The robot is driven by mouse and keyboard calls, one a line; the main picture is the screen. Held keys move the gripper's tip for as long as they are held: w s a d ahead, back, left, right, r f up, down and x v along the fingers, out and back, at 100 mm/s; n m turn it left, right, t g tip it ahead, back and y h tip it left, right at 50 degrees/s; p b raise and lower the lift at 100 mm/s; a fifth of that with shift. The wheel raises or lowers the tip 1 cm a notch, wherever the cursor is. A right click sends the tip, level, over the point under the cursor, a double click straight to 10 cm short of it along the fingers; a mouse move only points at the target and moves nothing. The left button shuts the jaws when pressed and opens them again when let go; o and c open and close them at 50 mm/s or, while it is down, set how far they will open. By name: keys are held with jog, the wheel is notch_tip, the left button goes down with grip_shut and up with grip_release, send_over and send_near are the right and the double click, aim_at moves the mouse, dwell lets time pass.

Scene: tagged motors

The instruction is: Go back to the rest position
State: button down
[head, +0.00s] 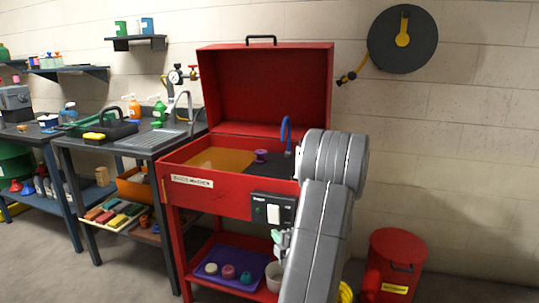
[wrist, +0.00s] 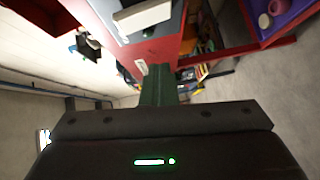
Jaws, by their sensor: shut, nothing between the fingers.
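My gripper shows in the wrist view (wrist: 158,88) as dark green fingers closed together beyond its dark body, with nothing between them. In the head view my grey arm stands folded in front of the right side of the red washer cabinet (head: 233,207); the gripper is mostly hidden there. The cabinet's lid (head: 265,88) is open. A purple spool-like piece (head: 261,156) stands in its basin near a blue hose (head: 285,130). A purple tray (head: 240,258) on the lower shelf holds several round pieces, with a pale cup (head: 273,275) beside it.
A dark workbench (head: 98,137) with bottles and a sink stands left of the cabinet. A red can (head: 396,262) stands on the floor at the right. A hose reel (head: 402,38) hangs on the wall. Bare floor shows at the lower left and beyond the can.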

jog(key=shift+v, duration=1)
jog(key=shift+w+f, duration=0.1)
jog(key=shift+w, duration=0.05)
